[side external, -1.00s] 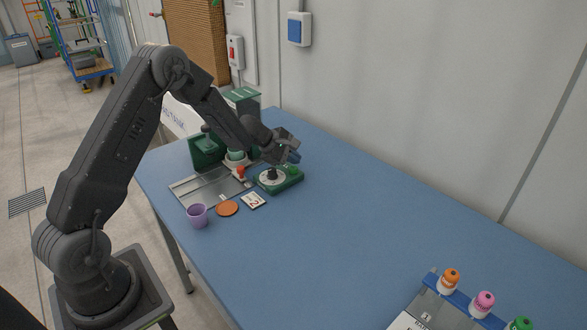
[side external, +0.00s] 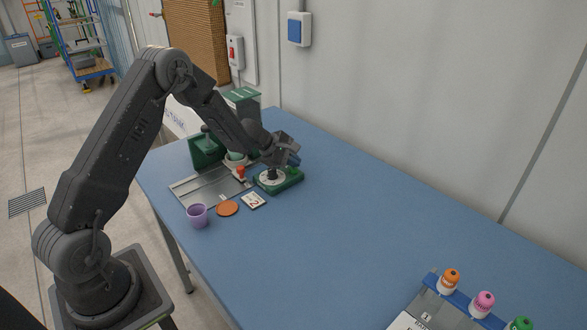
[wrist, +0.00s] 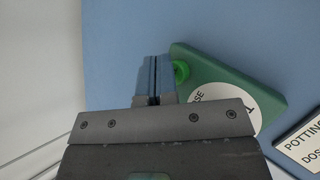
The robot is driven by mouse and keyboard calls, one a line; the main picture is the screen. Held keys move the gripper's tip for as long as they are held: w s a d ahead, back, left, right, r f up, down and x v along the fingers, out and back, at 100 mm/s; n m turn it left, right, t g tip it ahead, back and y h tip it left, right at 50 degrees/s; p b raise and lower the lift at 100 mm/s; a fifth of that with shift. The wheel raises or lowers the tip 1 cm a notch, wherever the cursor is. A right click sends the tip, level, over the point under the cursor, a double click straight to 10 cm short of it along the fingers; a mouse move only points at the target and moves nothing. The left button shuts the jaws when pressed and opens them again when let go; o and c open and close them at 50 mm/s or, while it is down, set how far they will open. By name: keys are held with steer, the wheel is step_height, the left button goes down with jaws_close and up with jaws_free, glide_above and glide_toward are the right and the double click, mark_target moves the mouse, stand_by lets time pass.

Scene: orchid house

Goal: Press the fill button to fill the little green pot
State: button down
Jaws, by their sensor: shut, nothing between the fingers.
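The little green pot (side external: 236,157) is pale green and stands at the dispenser, partly hidden behind my arm in the side view. A green button, apparently the fill button, sits at one corner of a flat green box (side external: 290,183); the button (wrist: 181,72) shows in the wrist view. My gripper (side external: 294,160) is shut and empty, its blue fingers pointing down over the box's far edge. In the wrist view the fingers (wrist: 153,75) are just left of the button; whether they touch it I cannot tell.
The box carries a white labelled disc (side external: 264,181) with a black knob. Nearby are a dark green dispenser (side external: 206,150), a metal tray (side external: 186,188), an orange disc (side external: 227,208), a number card (side external: 254,201) and a purple cup (side external: 197,216). The table's middle (side external: 350,220) is clear.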

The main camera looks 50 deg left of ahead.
mark_target(293, 169)
steer(key=shift+s+f, duration=0.1)
steer(key=shift+f, duration=0.7)
stand_by(0.5)
steer(key=shift+r, duration=0.1)
steer(key=shift+a+r, duration=0.15)
steer(key=shift+r, duration=0.95)
steer(key=shift+r, duration=2.45)
